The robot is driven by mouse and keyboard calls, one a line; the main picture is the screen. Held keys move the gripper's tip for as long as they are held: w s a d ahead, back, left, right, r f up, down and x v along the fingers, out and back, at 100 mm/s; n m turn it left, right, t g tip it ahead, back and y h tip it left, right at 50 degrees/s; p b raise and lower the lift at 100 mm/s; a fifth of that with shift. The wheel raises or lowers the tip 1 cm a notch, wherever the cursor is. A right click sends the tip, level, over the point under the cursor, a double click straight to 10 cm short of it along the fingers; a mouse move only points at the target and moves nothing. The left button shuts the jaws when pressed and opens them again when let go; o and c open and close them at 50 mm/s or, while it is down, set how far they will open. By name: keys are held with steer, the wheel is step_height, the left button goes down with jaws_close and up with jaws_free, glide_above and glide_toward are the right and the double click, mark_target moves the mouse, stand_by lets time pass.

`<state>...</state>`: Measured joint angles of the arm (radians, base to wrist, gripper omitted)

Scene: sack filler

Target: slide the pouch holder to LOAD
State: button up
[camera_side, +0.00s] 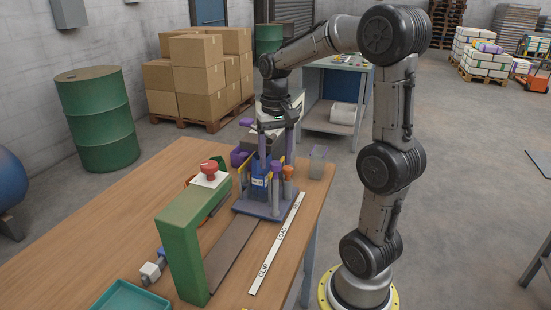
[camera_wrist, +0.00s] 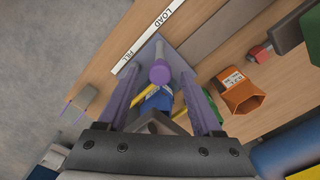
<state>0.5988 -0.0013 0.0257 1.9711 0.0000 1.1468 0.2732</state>
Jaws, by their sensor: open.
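The pouch holder (camera_side: 254,209) has a grey-purple base on a dark track, beside the FILL end of the white label strip (camera_side: 271,252). LOAD is the middle word on the strip, with CLIP nearer the front. A blue pouch (camera_side: 260,184) stands in the holder between yellow bars and shows in the wrist view (camera_wrist: 158,101). A purple round knob (camera_wrist: 159,75) rises from the holder. My gripper (camera_side: 275,152) is open above the holder, pointing down. In the wrist view its purple fingers (camera_wrist: 160,88) are on either side of the knob; contact cannot be told.
An orange container (camera_wrist: 241,94) is beside the track. The track in front of the holder is bare.

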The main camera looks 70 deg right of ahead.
steer(key=shift+f, duration=0.35)
steer(key=shift+c, duration=0.4)
jaws_close()
stand_by(0.9)
